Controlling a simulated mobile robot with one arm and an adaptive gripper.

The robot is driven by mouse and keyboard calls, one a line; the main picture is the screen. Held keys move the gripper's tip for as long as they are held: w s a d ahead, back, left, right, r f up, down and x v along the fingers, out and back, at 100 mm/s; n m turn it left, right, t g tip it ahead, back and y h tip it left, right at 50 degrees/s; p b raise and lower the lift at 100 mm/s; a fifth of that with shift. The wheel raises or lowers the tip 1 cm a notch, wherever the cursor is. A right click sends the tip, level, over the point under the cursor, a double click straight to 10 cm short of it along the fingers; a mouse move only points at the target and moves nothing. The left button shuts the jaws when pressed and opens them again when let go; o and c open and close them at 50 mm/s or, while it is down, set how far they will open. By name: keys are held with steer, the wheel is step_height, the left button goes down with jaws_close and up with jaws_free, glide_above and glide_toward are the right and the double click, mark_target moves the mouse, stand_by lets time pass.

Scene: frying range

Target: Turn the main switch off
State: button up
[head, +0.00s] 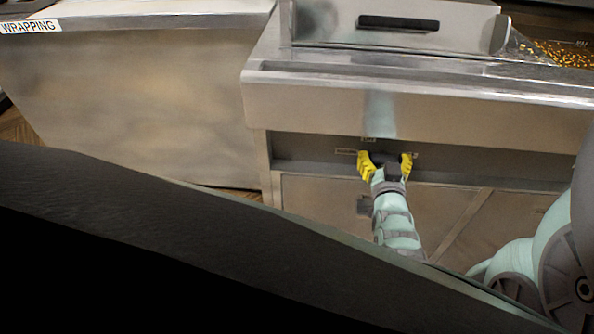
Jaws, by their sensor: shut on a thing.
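My gripper (385,158), with yellow fingers, is at the recessed front panel (310,148) of the steel frying range, under its overhanging front edge. The fingers are spread to either side of a dark part between them. The main switch itself cannot be made out, as the gripper covers that spot. A small label (345,151) shows just left of the fingers, and another small label (368,139) sits just above them. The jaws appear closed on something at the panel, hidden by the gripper.
The range's steel front ledge (430,105) overhangs the panel. A lid with a black handle (398,23) is above. A steel counter marked WRAPPING (150,95) stands at left. Yellow bits (567,52) lie at the top right. My arm comes up from below.

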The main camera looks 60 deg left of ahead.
stand_by(0.4)
steer(key=o, duration=1.1)
steer(key=v, duration=1.2)
